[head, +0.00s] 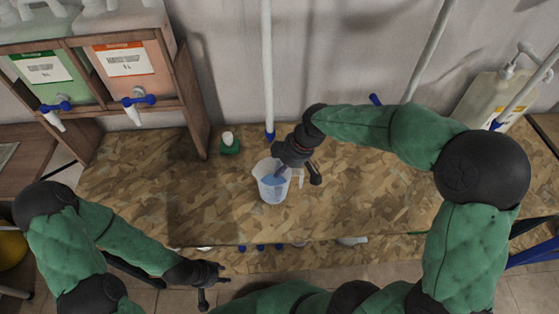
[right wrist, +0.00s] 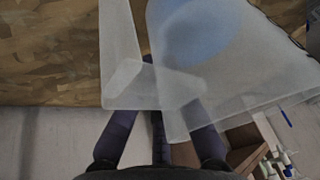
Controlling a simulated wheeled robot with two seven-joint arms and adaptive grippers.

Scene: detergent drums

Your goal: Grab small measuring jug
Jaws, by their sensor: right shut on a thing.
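The measuring jug (head: 271,188) is a translucent, whitish plastic cup with a blue patch showing inside. It is upright at the middle of the wood-chip board bench. My right gripper (head: 299,170) is at its right rim and handle side. In the right wrist view the jug (right wrist: 190,80) fills the upper right, and its pale handle lies at the fingertips of my right gripper (right wrist: 158,92), which is shut on it. The fingertips are partly hidden behind the handle. My left gripper (head: 211,283) is empty and open, low in front of the bench.
The bench (head: 370,200) is mostly clear around the jug. A small green box with a white top (head: 230,143) stands behind it, left. A wooden rack (head: 180,80) with tapped drums stands at back left. A white canister (head: 490,100) stands at back right.

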